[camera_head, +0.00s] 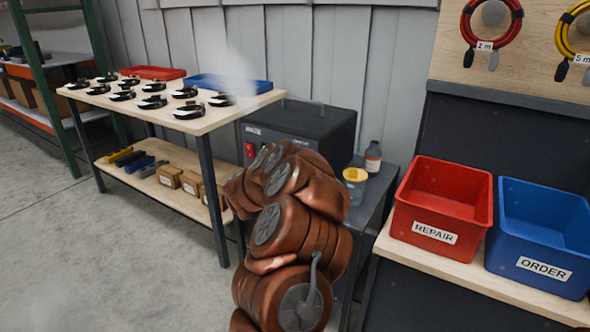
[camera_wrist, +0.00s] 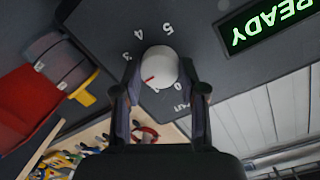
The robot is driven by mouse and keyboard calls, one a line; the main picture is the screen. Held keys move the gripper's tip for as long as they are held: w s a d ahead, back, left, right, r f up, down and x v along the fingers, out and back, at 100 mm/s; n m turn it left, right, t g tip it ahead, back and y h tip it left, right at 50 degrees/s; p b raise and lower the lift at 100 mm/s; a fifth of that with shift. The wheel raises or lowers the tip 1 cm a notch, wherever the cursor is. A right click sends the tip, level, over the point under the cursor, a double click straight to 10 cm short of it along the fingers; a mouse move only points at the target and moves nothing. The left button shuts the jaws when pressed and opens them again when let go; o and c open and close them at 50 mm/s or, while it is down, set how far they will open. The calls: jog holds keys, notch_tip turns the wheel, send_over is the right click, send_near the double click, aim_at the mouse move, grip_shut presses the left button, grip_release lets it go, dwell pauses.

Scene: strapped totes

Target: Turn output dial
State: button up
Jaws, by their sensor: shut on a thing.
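The output dial (camera_wrist: 161,62) is a round pale knob with a red pointer mark on a dark panel in the wrist view. My gripper (camera_wrist: 162,78) has one finger on each side of the knob and is shut on it. The red mark points to the lower left of the picture. The printed numbers 3, 4 and 5 show around the knob's upper left, and 0 at its lower right; my fingers partly cover the scale. In the head view the dark machine (camera_head: 322,125) stands behind my arm, which hides its dial and my gripper.
A display (camera_wrist: 268,25) lit green reads READY. A bottle (camera_head: 373,157) and a yellow-lidded jar (camera_head: 355,180) stand right of the machine. Red REPAIR (camera_head: 407,222) and blue ORDER (camera_head: 508,248) bins sit further right. A wooden table (camera_head: 205,122) with several strap tools stands left.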

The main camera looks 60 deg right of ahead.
jog(key=shift+r, duration=0.1)
dwell(0.4)
jog(key=o, duration=1.2)
jog(key=shift+c, duration=0.2)
jog(key=a+r, duration=0.1)
jog(key=a, duration=1.1)
jog(key=shift+s+r, duration=0.15)
jog(key=shift+s, duration=0.1)
